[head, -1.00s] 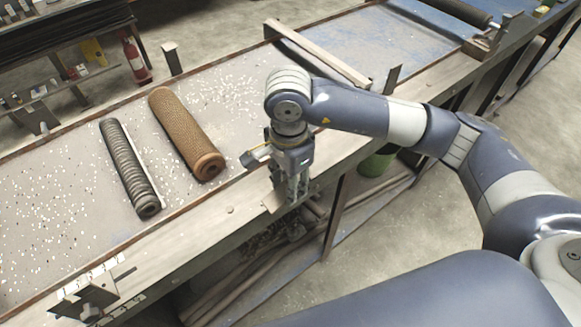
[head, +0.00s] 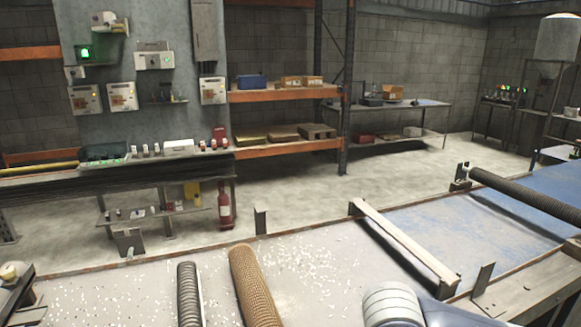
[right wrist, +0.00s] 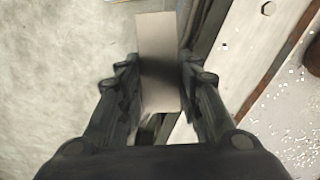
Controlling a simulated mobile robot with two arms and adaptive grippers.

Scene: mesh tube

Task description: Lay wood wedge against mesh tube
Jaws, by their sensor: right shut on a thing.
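The mesh tube (head: 254,288) is a brown, finely textured roll on the speckled bench in the head view. Its near end is cut off by the frame. A dark brown round end at the right edge of the right wrist view (right wrist: 313,52) looks like the same tube. My right gripper (right wrist: 158,72) is shut on a flat, pale brown block, apparently the wood wedge (right wrist: 158,30). The block is over the bench's outer side, apart from the tube. My left gripper is not in view.
A grey ribbed roll (head: 189,294) lies left of the mesh tube. A crossbar (head: 405,245) spans the bench to the right, with a dark roller (head: 525,196) beyond it. Upright posts (head: 260,220) stand along the bench edges. Speckled bench surface right of the tube is clear.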

